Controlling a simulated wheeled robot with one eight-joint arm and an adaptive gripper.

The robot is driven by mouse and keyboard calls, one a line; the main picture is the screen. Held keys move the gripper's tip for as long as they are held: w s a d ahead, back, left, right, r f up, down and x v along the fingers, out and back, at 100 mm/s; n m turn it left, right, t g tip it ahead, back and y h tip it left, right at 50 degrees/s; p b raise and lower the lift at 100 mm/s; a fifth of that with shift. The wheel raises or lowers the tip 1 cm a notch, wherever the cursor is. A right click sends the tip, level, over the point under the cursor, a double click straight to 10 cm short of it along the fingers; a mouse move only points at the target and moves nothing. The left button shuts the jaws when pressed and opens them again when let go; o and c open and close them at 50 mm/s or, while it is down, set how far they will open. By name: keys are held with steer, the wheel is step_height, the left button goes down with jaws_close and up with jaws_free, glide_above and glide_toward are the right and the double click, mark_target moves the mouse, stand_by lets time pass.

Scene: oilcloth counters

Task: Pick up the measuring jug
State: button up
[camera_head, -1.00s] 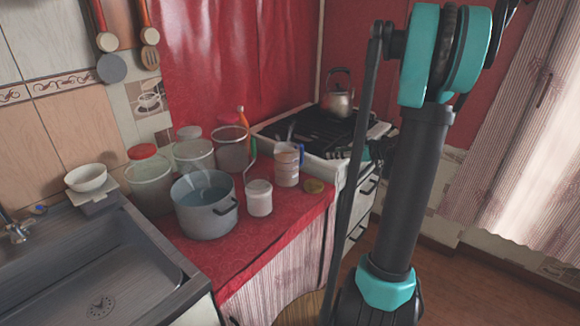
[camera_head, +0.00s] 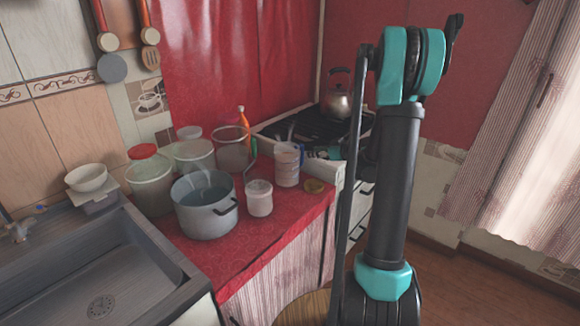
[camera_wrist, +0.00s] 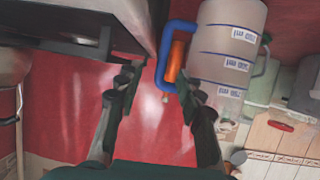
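The measuring jug (camera_head: 286,168) is clear with a blue handle and stands upright on the red oilcloth counter, near the stove. In the wrist view the jug (camera_wrist: 228,45) fills the upper right, with white label marks on its side. Its blue handle (camera_wrist: 163,45) points left, toward the space ahead of my fingers. My gripper (camera_wrist: 158,88) is open and empty, with its fingers apart. The right finger is close to the jug and handle; I cannot tell whether it touches. In the head view my gripper is mostly hidden behind my arm, right of the jug.
A white jar (camera_head: 259,198) and a large pot (camera_head: 207,208) stand left of the jug. Several clear containers and an orange bottle (camera_head: 242,118) stand behind. The stove (camera_head: 300,130) with a kettle (camera_head: 336,98) is at the back right.

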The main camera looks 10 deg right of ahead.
mark_target(303, 153)
steer(key=x, duration=0.5)
steer(key=shift+s+a+f, duration=0.1)
steer(key=shift+s+f, duration=0.1)
steer(key=shift+c, duration=0.5)
jaws_close()
